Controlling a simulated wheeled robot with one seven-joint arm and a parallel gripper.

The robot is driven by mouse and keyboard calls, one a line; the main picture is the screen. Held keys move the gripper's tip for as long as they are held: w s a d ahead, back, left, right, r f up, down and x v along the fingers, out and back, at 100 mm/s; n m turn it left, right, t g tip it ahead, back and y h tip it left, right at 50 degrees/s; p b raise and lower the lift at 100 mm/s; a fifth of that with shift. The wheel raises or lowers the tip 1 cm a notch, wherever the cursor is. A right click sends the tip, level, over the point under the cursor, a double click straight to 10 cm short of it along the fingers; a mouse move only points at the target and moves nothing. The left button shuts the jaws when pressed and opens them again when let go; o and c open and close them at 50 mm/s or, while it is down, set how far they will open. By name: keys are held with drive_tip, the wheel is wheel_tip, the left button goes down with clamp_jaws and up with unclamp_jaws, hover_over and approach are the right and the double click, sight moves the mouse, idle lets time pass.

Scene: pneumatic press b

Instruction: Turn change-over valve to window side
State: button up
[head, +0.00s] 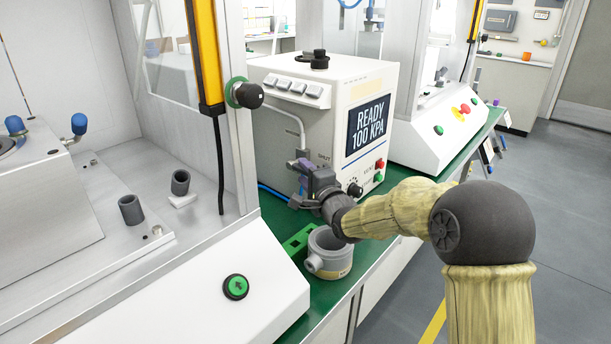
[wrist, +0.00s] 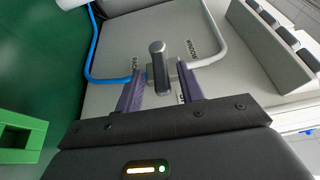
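The change-over valve (wrist: 150,74) sits on the pale side panel of the press controller. Its dark grey lever (wrist: 158,58) shows in the middle of the wrist view, between a label on the left and the WINDOW label (wrist: 190,49) on the right. A third label is partly hidden by a finger. My gripper (wrist: 160,78) is open, with one purple finger on each side of the lever; I cannot tell whether either touches it. In the head view my gripper (head: 303,170) is at the controller's left side and hides most of the valve.
The white controller (head: 300,95) reads READY 100 KPA. A blue tube (wrist: 88,50) and a grey tube (wrist: 222,38) run to the valve. A grey cup-like part (head: 330,255) and a green block (head: 298,243) stand on the green bench below my arm.

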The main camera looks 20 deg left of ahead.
drive_tip(key=shift+w+a, duration=0.1)
drive_tip(key=shift+c, duration=0.5)
clamp_jaws()
drive_tip(key=shift+r+p, duration=0.2)
drive_tip(key=shift+p, duration=0.2)
